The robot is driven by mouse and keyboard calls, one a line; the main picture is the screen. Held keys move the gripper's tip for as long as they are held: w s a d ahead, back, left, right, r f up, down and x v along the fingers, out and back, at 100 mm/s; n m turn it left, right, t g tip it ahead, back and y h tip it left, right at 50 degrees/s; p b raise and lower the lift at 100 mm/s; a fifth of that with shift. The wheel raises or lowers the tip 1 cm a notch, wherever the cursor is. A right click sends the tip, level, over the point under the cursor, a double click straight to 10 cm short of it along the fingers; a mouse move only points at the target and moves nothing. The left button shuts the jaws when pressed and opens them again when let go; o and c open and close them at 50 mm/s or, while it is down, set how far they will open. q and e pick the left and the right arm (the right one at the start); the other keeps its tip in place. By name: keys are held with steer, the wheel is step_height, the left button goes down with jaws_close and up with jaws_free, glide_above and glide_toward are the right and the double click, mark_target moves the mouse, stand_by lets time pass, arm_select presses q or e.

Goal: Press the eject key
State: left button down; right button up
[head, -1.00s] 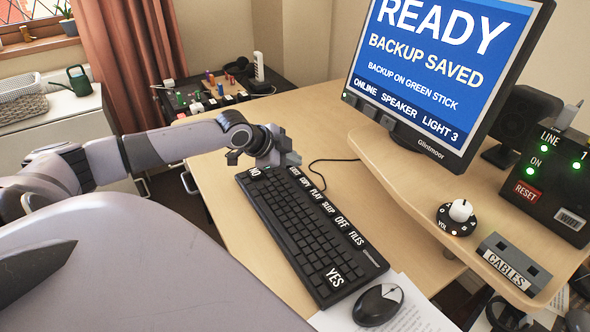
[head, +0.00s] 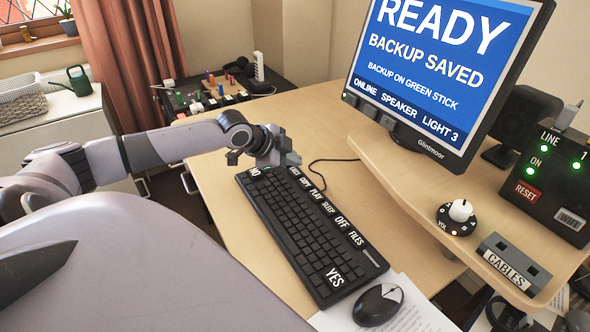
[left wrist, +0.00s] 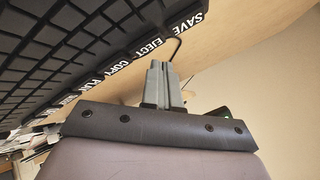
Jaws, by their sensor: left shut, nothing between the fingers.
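The black keyboard (head: 297,232) lies on the desk, with white-lettered keys along its far edge. The EJECT key (left wrist: 148,47) shows in the left wrist view between SAVE and COPY. In the head view its label (head: 294,172) is partly hidden by my left gripper (head: 291,160), at the keyboard's far left corner. In the left wrist view my left gripper (left wrist: 158,66) is shut and empty, its tips close to the EJECT label. I cannot tell whether they touch the key. The monitor (head: 430,70) reads READY and BACKUP SAVED. My right gripper is not in view.
A mouse (head: 378,304) lies on paper in front of the keyboard. A raised shelf (head: 400,182) to the right holds the monitor, a volume knob (head: 459,212), a CABLES box (head: 513,262) and a box with a RESET key (head: 527,191). Desk left of the keyboard is clear.

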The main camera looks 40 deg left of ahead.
mark_target(292, 173)
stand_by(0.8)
arm_select(q)
steer(key=shift+f, duration=0.45)
steer(key=shift+f, duration=0.5)
stand_by(0.7)
steer(key=shift+r+p, duration=0.15)
steer(key=shift+p, duration=0.15)
steer(key=shift+r+p, duration=0.8)
steer(key=shift+p, duration=0.2)
step_height(292, 173, up, 5)
steer(key=p, duration=0.5)
steer(key=shift+r, duration=0.1)
